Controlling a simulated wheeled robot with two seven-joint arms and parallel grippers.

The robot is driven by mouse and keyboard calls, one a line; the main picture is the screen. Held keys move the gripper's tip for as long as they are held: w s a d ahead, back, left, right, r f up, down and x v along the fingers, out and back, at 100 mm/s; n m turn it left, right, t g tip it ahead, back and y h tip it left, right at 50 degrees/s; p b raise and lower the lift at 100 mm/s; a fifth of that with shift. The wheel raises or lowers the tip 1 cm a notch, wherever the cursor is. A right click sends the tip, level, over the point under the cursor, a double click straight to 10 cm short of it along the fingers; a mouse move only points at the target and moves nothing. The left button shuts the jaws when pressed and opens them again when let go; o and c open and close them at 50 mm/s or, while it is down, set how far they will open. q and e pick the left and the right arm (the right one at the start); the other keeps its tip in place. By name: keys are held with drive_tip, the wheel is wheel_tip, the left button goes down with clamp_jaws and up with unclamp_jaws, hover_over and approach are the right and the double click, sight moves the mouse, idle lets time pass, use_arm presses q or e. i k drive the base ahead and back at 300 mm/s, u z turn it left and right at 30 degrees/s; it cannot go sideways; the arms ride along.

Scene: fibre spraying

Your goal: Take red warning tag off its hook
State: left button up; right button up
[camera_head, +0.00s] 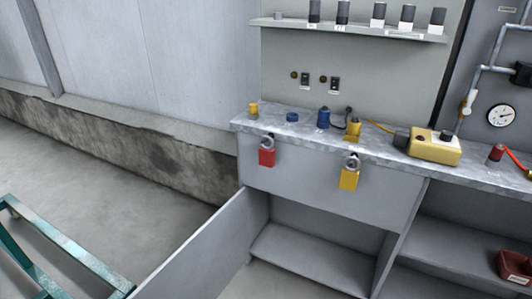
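The red warning tag (267,158) hangs at the front of the grey metal workbench, below the left part of its top edge. A round grey ring or hook (267,142) shows at its upper end. A similar yellow tag (349,179) hangs further right from another grey ring (352,162). Neither of my grippers is in view, and nothing touches the red tag.
The benchtop (300,130) holds a blue container (323,118), small yellow items and a yellow box (434,147). A shelf (350,27) with several bottles is above. An open cabinet door (205,250) juts out below. A teal frame (65,255) stands lower left. A red bin (514,266) sits lower right.

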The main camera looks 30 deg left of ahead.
sight(267, 154)
drive_tip(key=z, duration=0.35)
drive_tip(key=i, duration=1.15)
drive_tip(key=u, duration=0.75)
